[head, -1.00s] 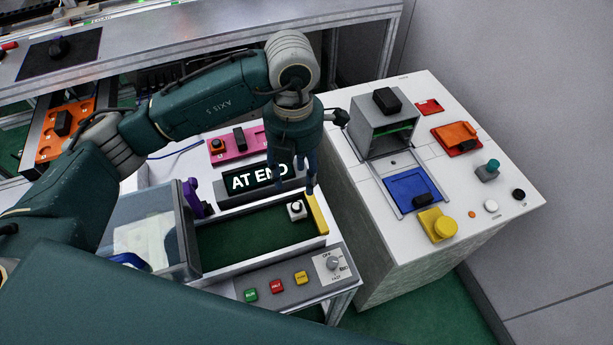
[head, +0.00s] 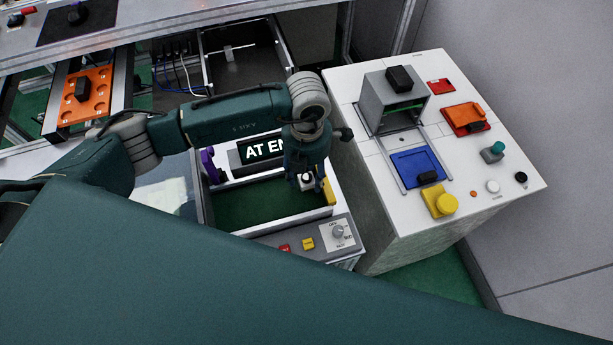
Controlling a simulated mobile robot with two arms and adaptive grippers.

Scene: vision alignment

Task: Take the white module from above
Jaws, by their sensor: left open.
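The white module (head: 307,181) is a small white block with a dark top part. It sits at the right end of the green conveyor belt (head: 250,207), beside the yellow end stop (head: 328,192). My left gripper (head: 306,185) points down over the module, with its fingers around or just in front of it. It is open. The fingers partly hide the module, and I cannot tell whether they touch it. My right gripper is not in view; a large green arm link of mine covers the bottom of the picture.
A display (head: 262,149) reading "AT EN", partly covered by my arm, stands behind the belt. A purple bracket (head: 209,165) is at the belt's left. To the right, a white cabinet (head: 400,225) carries a grey box (head: 394,100), a blue plate (head: 416,166) and several buttons.

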